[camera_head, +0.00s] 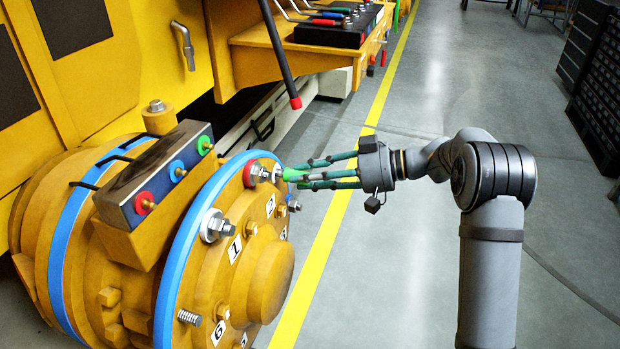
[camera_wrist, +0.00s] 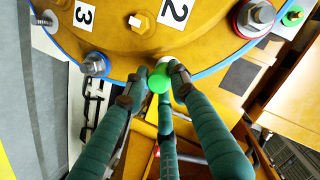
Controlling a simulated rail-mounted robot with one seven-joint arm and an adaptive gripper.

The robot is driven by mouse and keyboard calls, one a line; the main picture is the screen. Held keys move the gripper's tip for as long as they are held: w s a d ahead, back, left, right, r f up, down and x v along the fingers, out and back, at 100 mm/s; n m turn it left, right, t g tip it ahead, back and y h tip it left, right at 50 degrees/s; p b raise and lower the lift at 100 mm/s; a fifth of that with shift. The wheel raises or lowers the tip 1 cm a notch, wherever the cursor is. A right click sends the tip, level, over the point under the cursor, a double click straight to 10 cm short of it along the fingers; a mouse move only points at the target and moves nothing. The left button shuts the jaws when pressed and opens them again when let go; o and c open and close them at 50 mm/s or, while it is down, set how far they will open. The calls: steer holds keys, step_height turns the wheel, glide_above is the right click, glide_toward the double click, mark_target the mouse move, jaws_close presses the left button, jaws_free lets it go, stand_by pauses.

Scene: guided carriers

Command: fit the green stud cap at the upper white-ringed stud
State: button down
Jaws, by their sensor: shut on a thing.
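My gripper (camera_head: 303,173) has several long teal fingers and is shut on the green stud cap (camera_head: 291,175), at the upper right edge of the yellow hub (camera_head: 265,265). In the wrist view the green cap (camera_wrist: 158,83) sits between the fingertips (camera_wrist: 154,88). The upper white-ringed stud (camera_head: 278,171) is directly in front of the cap. In the wrist view a pale white part (camera_wrist: 164,64) shows just behind the cap, mostly hidden by it and the fingers. I cannot tell whether cap and stud touch.
A red-ringed stud (camera_wrist: 254,16) and a blue-ringed stud (camera_wrist: 95,66) flank the cap. Another pale-ringed stud (camera_head: 214,227) is at the hub's left. A box with red, blue and green knobs (camera_head: 160,178) stands on the drum.

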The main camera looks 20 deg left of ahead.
steer(key=shift+a+b, duration=0.5)
steer(key=shift+a, duration=0.6)
steer(key=c, duration=1.4)
jaws_free()
steer(key=shift+o, duration=0.2)
steer(key=v, duration=1.2)
steer(key=shift+a+f, duration=0.1)
steer(key=shift+a, duration=0.05)
